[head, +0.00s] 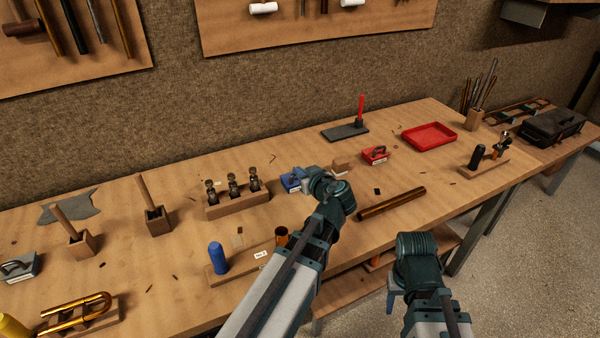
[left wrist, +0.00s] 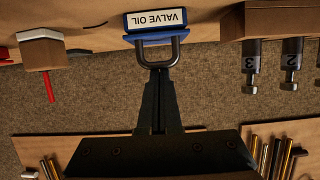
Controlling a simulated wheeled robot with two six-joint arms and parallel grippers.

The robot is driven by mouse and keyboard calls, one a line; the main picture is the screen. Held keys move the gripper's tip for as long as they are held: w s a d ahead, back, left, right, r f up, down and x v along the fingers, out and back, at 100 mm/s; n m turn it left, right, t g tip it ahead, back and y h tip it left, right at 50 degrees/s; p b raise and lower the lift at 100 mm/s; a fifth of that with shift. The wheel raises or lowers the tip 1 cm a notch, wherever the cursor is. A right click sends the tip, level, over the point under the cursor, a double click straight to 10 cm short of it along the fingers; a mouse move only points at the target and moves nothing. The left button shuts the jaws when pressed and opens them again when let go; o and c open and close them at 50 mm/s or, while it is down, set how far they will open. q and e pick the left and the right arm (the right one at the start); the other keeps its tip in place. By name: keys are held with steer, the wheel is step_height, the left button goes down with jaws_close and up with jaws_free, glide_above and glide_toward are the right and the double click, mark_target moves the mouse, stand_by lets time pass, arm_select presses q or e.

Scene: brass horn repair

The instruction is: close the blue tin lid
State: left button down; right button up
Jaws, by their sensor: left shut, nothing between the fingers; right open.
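The blue tin (head: 291,181) sits on the bench in the head view, partly hidden behind my left gripper. In the left wrist view it appears upside down, with a "VALVE OIL" label (left wrist: 155,19) and a grey metal loop handle (left wrist: 174,52). My left gripper (left wrist: 160,72) is shut and empty, its fingertips right at the handle's loop; I cannot tell whether they touch. In the head view this gripper (head: 306,184) is beside the tin. My right gripper (head: 394,298) is open, low by the bench's front edge.
A wooden block with several valves (head: 236,201) stands left of the tin. A small wooden block (head: 341,168), a red tin (head: 375,154) and a red tray (head: 429,135) lie to the right. A brass tube (head: 391,202) lies near the front edge.

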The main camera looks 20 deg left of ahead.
arm_select(q)
steer(key=shift+s+d+f, duration=0.15)
steer(key=shift+s+f, duration=0.1)
steer(key=shift+f, duration=0.1)
steer(key=shift+s+d+f, duration=0.1)
steer(key=shift+s, duration=0.05)
stand_by(0.3)
steer(key=shift+d+r+p, duration=0.1)
steer(key=shift+r+p, duration=0.45)
steer(key=shift+r, duration=0.25)
steer(key=shift+r, duration=0.15)
